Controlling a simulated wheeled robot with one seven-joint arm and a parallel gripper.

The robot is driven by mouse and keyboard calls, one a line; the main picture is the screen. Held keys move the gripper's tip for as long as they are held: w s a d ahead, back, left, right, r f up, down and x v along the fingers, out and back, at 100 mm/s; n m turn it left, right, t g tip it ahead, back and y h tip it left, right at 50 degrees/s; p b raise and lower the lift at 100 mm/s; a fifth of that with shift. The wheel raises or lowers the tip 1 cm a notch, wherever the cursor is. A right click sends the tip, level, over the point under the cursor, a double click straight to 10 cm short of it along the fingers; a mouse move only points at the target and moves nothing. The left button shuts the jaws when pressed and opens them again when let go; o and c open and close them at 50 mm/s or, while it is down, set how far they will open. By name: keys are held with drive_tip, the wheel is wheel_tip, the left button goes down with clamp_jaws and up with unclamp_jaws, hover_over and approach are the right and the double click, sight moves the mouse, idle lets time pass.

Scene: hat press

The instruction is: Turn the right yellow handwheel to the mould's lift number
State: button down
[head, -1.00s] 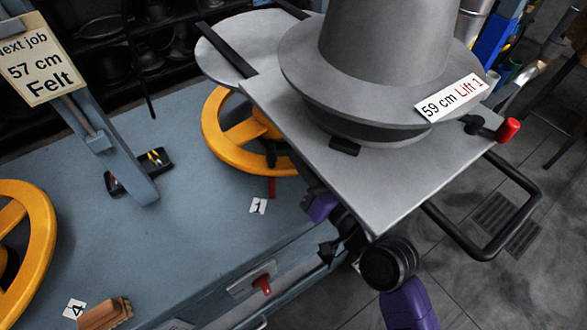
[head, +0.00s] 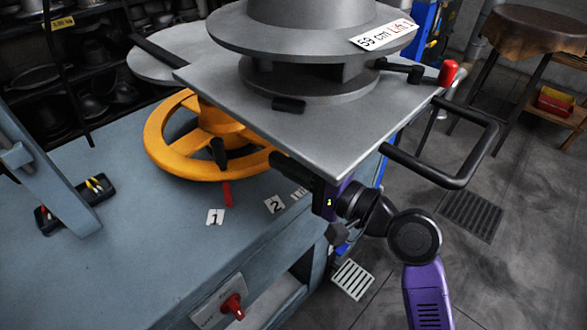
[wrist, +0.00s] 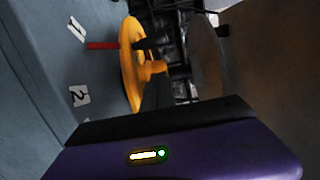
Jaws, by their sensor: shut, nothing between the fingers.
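The yellow handwheel (head: 165,158) lies flat on the blue-grey bench, partly under a grey plate. Its black knob (head: 218,153) is at the front. A red pointer (head: 227,195) sticks out at the wheel's front, close to card 1 (head: 215,217); card 2 (head: 274,205) is further right. The grey mould (head: 300,40) bears a label (head: 384,36) reading "59 cm Lift 1". My gripper (head: 277,161) is shut and empty, by the wheel's right rim; contact is unclear. The wrist view shows the wheel (wrist: 130,65), pointer (wrist: 103,45) and card 2 (wrist: 79,96).
The grey plate (head: 345,130) overhangs my gripper, with a black bar handle (head: 455,182) at its right. A red switch (head: 233,305) is on the bench front. A small tool tray (head: 88,190) lies left. A third card is partly hidden.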

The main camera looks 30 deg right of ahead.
sight(221, 154)
drive_tip(key=w+a, duration=0.6)
drive_tip(key=shift+p, duration=0.3)
drive_tip(key=shift+w+a+r+p, duration=0.1)
drive_tip(key=shift+w+a+p, duration=0.1)
drive_tip(key=shift+a+p, duration=0.85)
drive_tip(key=shift+a, duration=0.35)
drive_tip(key=shift+d, duration=0.15)
